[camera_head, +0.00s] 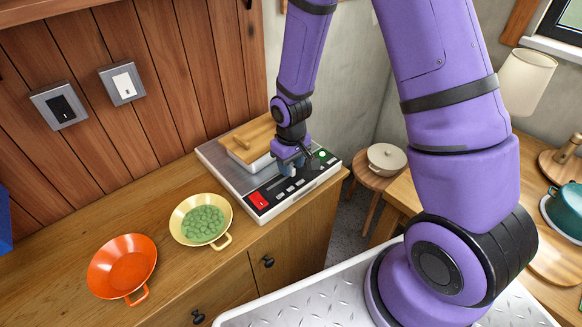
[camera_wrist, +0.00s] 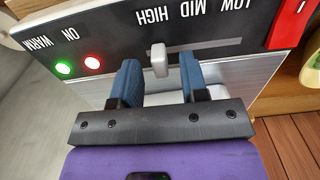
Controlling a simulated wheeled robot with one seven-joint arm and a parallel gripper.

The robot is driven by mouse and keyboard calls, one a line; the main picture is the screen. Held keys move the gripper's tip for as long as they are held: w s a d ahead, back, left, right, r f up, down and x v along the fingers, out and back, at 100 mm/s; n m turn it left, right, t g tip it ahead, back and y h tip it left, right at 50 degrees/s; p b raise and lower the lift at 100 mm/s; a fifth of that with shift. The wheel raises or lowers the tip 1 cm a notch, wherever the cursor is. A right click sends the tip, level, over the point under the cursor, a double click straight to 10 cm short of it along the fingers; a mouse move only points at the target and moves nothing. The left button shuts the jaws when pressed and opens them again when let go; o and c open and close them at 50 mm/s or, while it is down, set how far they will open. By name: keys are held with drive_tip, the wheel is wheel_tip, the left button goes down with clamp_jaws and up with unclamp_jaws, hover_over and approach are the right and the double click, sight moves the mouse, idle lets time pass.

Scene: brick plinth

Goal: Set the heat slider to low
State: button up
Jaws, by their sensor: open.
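The heat slider's pale knob (camera_wrist: 158,60) stands in its slot on the black control panel (camera_wrist: 110,45), at the left end near the upside-down HIGH label. The MID and LOW labels are further right in the wrist view. My gripper (camera_wrist: 158,66) is open, with one blue finger on each side of the knob. No firm grip on it shows. In the head view, my gripper (camera_head: 290,168) is over the front panel of the warming appliance (camera_head: 220,165) and hides the knob.
A red switch (camera_wrist: 290,22) is right of the slot; green (camera_wrist: 62,67) and red (camera_wrist: 92,62) lights are left. A wood-lidded container (camera_head: 252,145) sits on the appliance. A yellow pan (camera_head: 183,230) with green pieces and an orange pan (camera_head: 122,265) stand on the counter.

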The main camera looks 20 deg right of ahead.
sight(270, 189)
drive_tip(key=shift+f, duration=0.7)
clamp_jaws()
drive_tip(key=shift+a, duration=0.4)
drive_tip(key=a, duration=0.2)
drive_tip(key=s+a, duration=0.1)
drive_tip(key=a, duration=0.1)
drive_tip(key=s+a, duration=0.1)
drive_tip(key=a, duration=0.1)
drive_tip(key=shift+s+a, duration=0.1)
unclamp_jaws()
drive_tip(key=shift+a, duration=0.15)
drive_tip(key=shift+r, duration=0.1)
